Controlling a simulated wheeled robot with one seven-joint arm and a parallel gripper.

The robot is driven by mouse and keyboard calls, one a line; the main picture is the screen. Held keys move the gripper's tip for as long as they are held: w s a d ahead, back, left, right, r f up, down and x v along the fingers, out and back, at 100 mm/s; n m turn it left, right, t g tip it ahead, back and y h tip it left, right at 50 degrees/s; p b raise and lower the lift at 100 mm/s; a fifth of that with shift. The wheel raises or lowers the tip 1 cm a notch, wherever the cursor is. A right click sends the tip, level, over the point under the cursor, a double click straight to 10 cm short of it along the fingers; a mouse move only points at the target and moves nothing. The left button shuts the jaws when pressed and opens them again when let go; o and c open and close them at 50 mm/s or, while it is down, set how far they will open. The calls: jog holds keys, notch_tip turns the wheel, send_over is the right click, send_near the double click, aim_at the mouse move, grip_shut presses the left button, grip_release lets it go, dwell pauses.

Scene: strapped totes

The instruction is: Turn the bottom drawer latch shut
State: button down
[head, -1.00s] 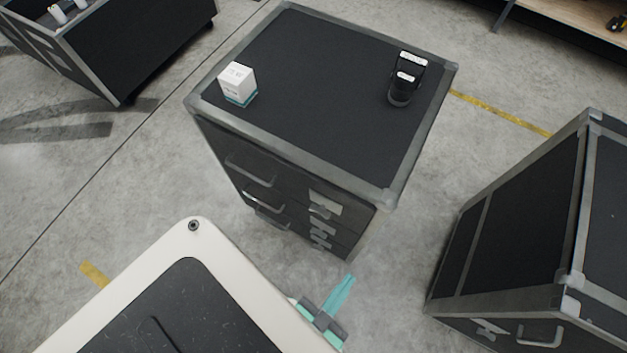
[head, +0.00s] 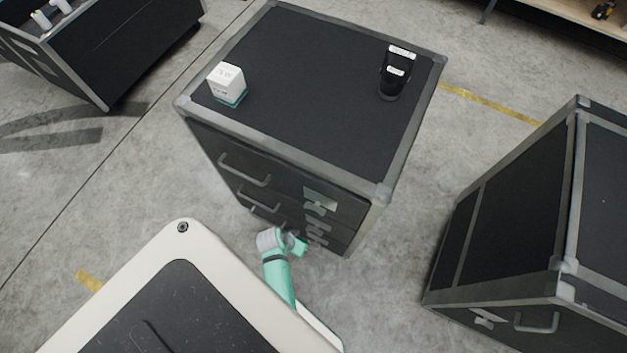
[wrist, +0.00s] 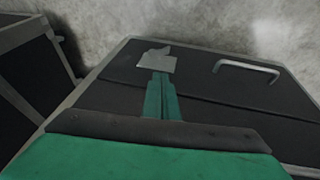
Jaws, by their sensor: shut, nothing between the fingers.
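The black cabinet (head: 300,90) has several drawers with handles on the left and grey latches on the right of its front.
A white box (head: 227,83) and a black device (head: 397,74) stand on the cabinet top. Another black case (head: 515,190) stands to the right, and an open tote (head: 130,50) at the upper left. Bare floor lies between them.

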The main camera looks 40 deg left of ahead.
jog(key=a, duration=0.1)
send_near(317, 244)
jog(key=w+a+f, duration=0.1)
jog(key=a, duration=0.1)
jog(key=f, duration=0.1)
jog(key=d+f, duration=0.1)
jog(key=f, duration=0.1)
jog(key=shift+w+d+f+h, duration=0.15)
jog(key=shift+w+d+h, duration=0.05)
jog(key=shift+w+h, duration=0.2)
jog(key=shift+d+f, duration=0.4)
jog(key=shift+f, duration=0.1)
